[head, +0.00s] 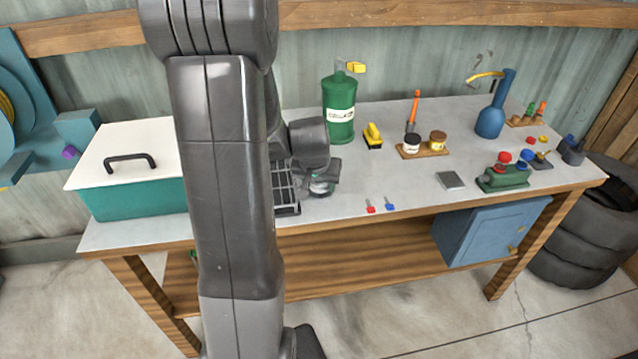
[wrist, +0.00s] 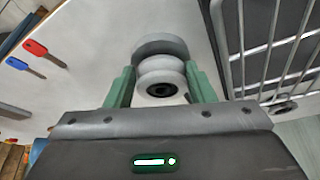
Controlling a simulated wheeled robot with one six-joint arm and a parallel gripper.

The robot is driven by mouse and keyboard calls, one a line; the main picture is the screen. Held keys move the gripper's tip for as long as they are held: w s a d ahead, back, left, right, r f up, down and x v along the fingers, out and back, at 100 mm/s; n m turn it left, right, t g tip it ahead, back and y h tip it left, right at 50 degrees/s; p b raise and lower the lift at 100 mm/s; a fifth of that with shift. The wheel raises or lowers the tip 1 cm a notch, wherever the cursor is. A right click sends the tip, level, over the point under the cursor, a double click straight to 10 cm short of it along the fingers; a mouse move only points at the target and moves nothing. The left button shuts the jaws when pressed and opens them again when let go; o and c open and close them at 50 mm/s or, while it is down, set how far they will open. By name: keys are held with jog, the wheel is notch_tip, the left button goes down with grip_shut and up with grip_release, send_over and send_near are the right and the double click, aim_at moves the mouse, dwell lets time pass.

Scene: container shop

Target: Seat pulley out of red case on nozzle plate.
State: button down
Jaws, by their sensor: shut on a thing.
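My gripper (wrist: 156,88) shows in the wrist view with its green fingers closed on a pale grooved pulley (wrist: 162,72) with a dark bore. A grey disc (wrist: 160,45) shows right behind the pulley; I cannot tell whether it is part of it or a separate thing. In the head view my gripper (head: 320,186) is low over the bench, right of the black wire rack (head: 284,190), and partly hidden by my own arm. I cannot make out a red case or a nozzle plate for certain.
The wire rack also fills the right of the wrist view (wrist: 270,45). A red key (head: 370,206) and a blue key (head: 389,204) lie near the front edge. A green canister (head: 340,108) stands behind. A teal box (head: 135,200) is at left. The bench centre (head: 410,175) is clear.

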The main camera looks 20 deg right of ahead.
jog(key=shift+w, duration=0.1)
jog(key=c, duration=0.6)
grip_release()
jog(key=shift+w+d+f, duration=0.1)
jog(key=shift+w+d, duration=0.05)
jog(key=shift+d, duration=0.05)
jog(key=shift+o, duration=0.2)
jog(key=v, duration=1.4)
jog(key=shift+p, duration=0.3)
